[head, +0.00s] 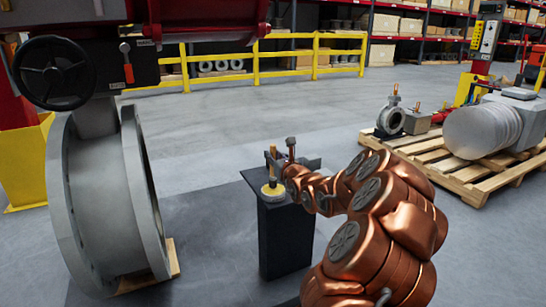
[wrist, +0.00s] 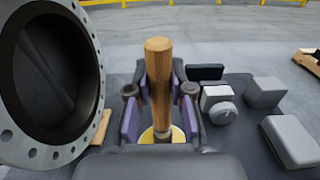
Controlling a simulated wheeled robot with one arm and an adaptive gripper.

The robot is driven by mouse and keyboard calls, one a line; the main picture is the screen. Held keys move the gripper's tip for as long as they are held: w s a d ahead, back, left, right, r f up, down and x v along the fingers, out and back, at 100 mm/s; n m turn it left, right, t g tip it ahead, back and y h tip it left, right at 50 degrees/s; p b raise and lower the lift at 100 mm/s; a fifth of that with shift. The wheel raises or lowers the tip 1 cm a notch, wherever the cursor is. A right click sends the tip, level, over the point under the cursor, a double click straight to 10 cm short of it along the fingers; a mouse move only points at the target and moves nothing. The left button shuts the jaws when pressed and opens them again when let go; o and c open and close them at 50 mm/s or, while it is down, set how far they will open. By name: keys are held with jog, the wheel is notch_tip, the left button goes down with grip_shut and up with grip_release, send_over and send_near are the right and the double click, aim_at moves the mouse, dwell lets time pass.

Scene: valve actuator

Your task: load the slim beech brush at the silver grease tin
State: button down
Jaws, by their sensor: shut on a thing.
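The slim beech brush (head: 272,166) stands upright in my gripper (head: 279,170), above the grease tin (head: 273,193). In the wrist view its round wooden handle (wrist: 158,75) rises between the purple-grey pads of my gripper (wrist: 158,108). The tin has yellow grease and a pale rim, and sits on top of a dark pedestal (head: 285,240). In the wrist view, yellow grease (wrist: 150,136) shows around the foot of the brush. The bristles are hidden, so I cannot tell how deep they reach.
A large grey flanged valve body (head: 100,200) stands at the left, also large in the wrist view (wrist: 85,90). Grey blocks (wrist: 290,140) lie at the right of the wrist view. A wooden pallet (head: 470,175) with parts stands at the right. Open floor lies behind the pedestal.

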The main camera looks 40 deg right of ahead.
aim_at(273, 145)
jog(key=shift+f+b, duration=0.5)
jog(key=shift+f, duration=0.05)
dwell(2.0)
jog(key=shift+r+p, duration=1.15)
jog(key=shift+r, duration=2.55)
